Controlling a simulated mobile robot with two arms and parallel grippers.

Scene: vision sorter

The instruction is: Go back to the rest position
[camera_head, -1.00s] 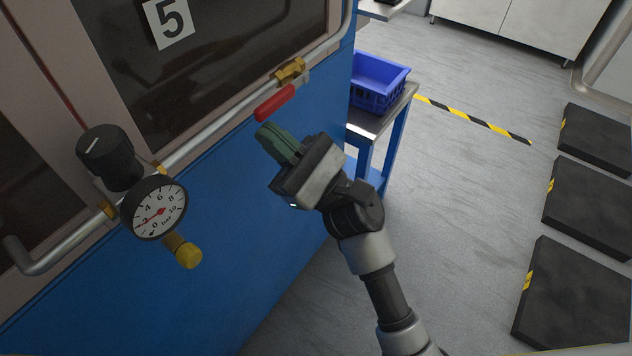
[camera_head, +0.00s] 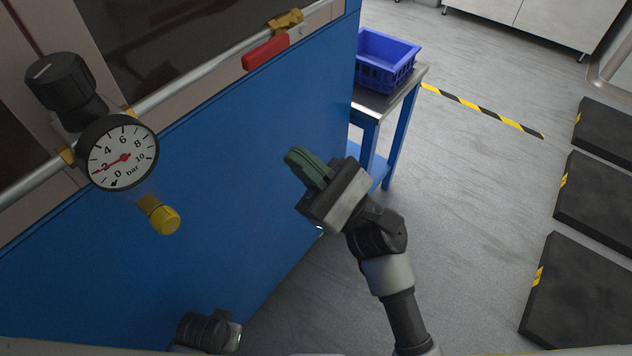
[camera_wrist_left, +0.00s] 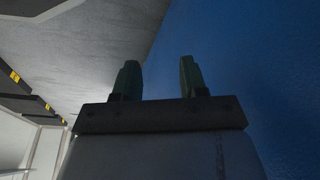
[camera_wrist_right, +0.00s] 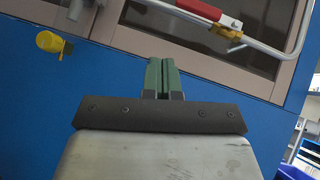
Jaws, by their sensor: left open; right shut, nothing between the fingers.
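My right gripper (camera_head: 308,166) is shut and empty, in front of the blue cabinet side in the head view. Its two green fingers (camera_wrist_right: 161,77) lie together in the right wrist view. My left gripper's fingers (camera_wrist_left: 158,78) stand apart with nothing between them in the left wrist view, near a blue surface. In the head view, part of my left arm (camera_head: 208,331) shows at the bottom edge; its fingers are hidden there.
The blue cabinet (camera_head: 230,180) carries a gauge (camera_head: 120,152), a black knob (camera_head: 62,82), a yellow cap (camera_head: 164,219) and a red-handled valve (camera_head: 266,52). A blue crate (camera_head: 385,62) stands on a side table. Black mats (camera_head: 585,295) lie right; the grey floor between is clear.

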